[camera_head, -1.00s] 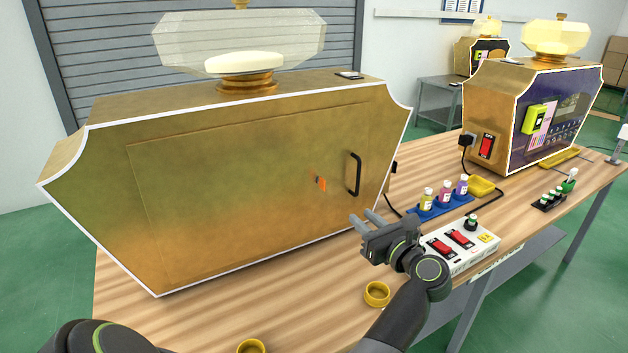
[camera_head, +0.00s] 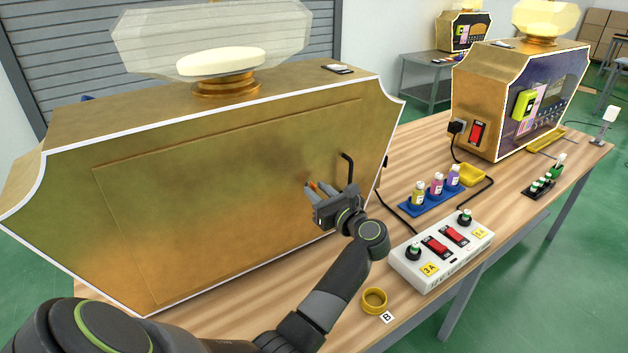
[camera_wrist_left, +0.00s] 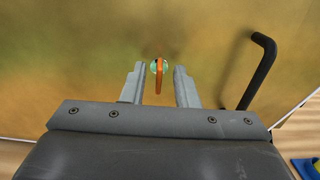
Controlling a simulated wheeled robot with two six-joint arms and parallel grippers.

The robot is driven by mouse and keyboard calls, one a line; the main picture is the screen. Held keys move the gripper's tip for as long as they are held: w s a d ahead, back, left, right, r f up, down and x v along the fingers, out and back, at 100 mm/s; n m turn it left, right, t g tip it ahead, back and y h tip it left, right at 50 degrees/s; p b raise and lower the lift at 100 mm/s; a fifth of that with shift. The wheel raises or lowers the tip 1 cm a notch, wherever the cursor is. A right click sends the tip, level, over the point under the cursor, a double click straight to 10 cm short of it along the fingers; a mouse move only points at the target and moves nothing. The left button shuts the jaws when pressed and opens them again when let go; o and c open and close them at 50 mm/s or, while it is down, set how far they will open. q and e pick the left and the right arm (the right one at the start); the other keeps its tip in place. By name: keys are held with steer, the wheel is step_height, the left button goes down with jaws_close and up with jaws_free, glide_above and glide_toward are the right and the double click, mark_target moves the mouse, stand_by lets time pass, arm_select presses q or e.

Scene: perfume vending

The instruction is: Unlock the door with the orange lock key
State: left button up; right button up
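The orange lock key (camera_wrist_left: 159,78) sits in a round green lock on the gold door and points down in the left wrist view. In the head view only a bit of the orange key (camera_head: 312,185) shows behind the fingers. My left gripper (camera_head: 313,190) is open at the door, and in the left wrist view its fingers (camera_wrist_left: 158,86) stand on either side of the key, apart from it. The gold door (camera_head: 220,190) is closed, with a black handle (camera_head: 347,168) to the right of the key. My right gripper is not in view.
A white power strip (camera_head: 440,255) with red switches and a yellow ring (camera_head: 374,300) lie on the wooden table near my left arm. A blue rack (camera_head: 432,203) of small bottles stands behind the strip. A second machine (camera_head: 520,100) stands further right.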

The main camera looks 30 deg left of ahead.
arm_select(q)
steer(key=shift+w+a, duration=0.15)
steer(key=shift+a, duration=0.25)
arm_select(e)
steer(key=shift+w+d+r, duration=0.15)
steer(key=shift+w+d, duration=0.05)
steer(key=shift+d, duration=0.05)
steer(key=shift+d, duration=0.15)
arm_select(q)
jaws_close()
